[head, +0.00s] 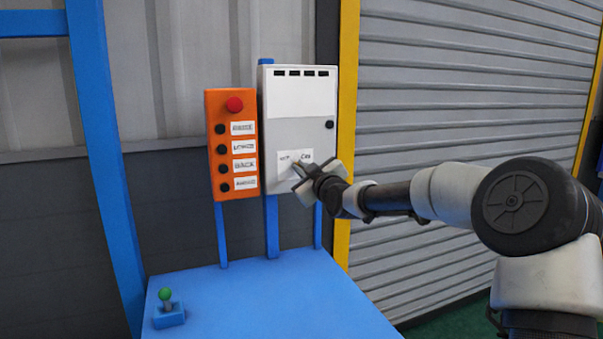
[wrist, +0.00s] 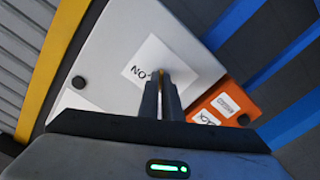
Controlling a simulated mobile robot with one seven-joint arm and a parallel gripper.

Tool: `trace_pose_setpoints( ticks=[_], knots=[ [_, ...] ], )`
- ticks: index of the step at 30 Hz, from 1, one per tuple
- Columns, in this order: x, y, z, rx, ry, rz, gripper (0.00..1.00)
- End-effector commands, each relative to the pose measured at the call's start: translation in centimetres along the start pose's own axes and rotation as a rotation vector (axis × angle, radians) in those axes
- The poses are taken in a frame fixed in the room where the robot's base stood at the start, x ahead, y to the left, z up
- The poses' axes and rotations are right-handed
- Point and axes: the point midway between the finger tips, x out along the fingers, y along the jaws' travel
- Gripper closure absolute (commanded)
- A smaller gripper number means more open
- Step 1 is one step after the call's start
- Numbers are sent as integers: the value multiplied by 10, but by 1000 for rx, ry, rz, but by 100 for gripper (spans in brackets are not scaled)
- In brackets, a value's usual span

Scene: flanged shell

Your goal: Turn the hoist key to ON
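The white control box (head: 300,100) stands upright on a blue post, with a white label (head: 285,158) low on its front. The label's lettering is small; in the wrist view the label (wrist: 143,58) shows upside down and reads partly as ON. My gripper (head: 297,172) reaches in from the right, its fingertips at the label. In the wrist view the two fingers (wrist: 161,80) are nearly together, with a small brass-coloured bit of the hoist key (wrist: 161,72) between their tips. The rest of the key is hidden by the fingers, so its turn position cannot be read.
An orange button box (head: 216,150) with a red knob and several labelled black buttons stands just left of the white box. A blue table (head: 270,300) below carries a green-knobbed lever (head: 168,312). A yellow post (head: 346,100) and a grey shutter (head: 470,90) are to the right.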

Motion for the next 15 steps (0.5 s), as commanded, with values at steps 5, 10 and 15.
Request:
trace_pose_setpoints(
  ticks=[5, 10, 15],
  knots=[
    [0, -1, 2, 161, 0, 1, 100],
    [0, 0, 2, 324, 0, 1, 100],
    [0, 0, 2, 486, 0, 0, 100]
  ],
)
